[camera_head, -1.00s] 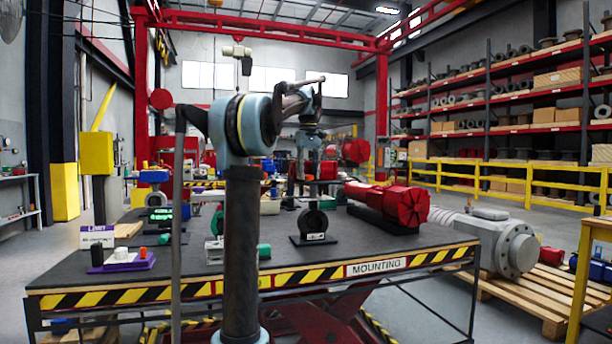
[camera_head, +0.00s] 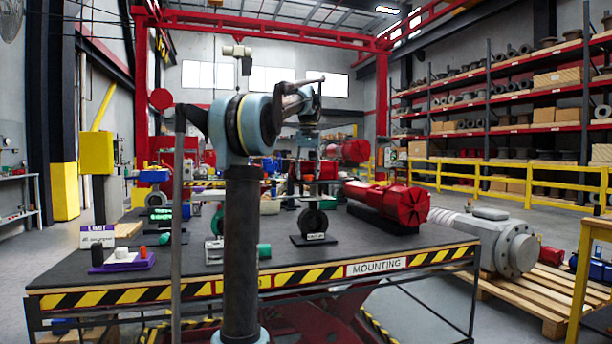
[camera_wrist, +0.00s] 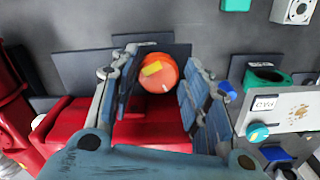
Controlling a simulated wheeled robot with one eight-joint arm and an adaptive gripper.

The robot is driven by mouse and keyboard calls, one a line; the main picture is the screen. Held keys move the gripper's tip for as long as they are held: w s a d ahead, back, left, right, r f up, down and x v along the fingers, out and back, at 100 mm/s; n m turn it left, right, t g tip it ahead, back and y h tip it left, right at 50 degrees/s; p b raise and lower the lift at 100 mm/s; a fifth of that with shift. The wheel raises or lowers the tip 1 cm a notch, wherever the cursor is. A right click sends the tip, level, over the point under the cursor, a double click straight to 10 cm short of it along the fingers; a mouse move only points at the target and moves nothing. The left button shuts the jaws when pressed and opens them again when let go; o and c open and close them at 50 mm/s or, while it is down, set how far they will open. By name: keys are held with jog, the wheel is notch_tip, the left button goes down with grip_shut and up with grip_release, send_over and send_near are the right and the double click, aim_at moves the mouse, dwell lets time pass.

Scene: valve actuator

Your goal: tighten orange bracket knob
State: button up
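The orange knob (camera_wrist: 158,72), round with a yellow mark on its top, shows in the wrist view above a red body (camera_wrist: 150,130). My gripper (camera_wrist: 160,85) is open, with one blue-padded finger at the left of the knob and the other at its right. I cannot tell whether either finger touches it. In the head view my gripper (camera_head: 306,170) points down over the far part of the table (camera_head: 250,270). The knob is too small there to make out clearly, and its bracket is not clear in either view.
A large red actuator (camera_head: 390,203) lies at the table's right. A black round valve on a stand (camera_head: 313,222) is near the front middle. A purple tray (camera_head: 125,262) with small black, white and orange parts sits at front left. A green part (camera_wrist: 265,75) and white plate (camera_wrist: 280,107) lie right.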

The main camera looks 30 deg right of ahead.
jog(key=shift+o, duration=0.3)
jog(key=shift+r, duration=0.15)
notch_tip(320, 180, up, 12)
dwell(0.6)
jog(key=shift+f, duration=0.2)
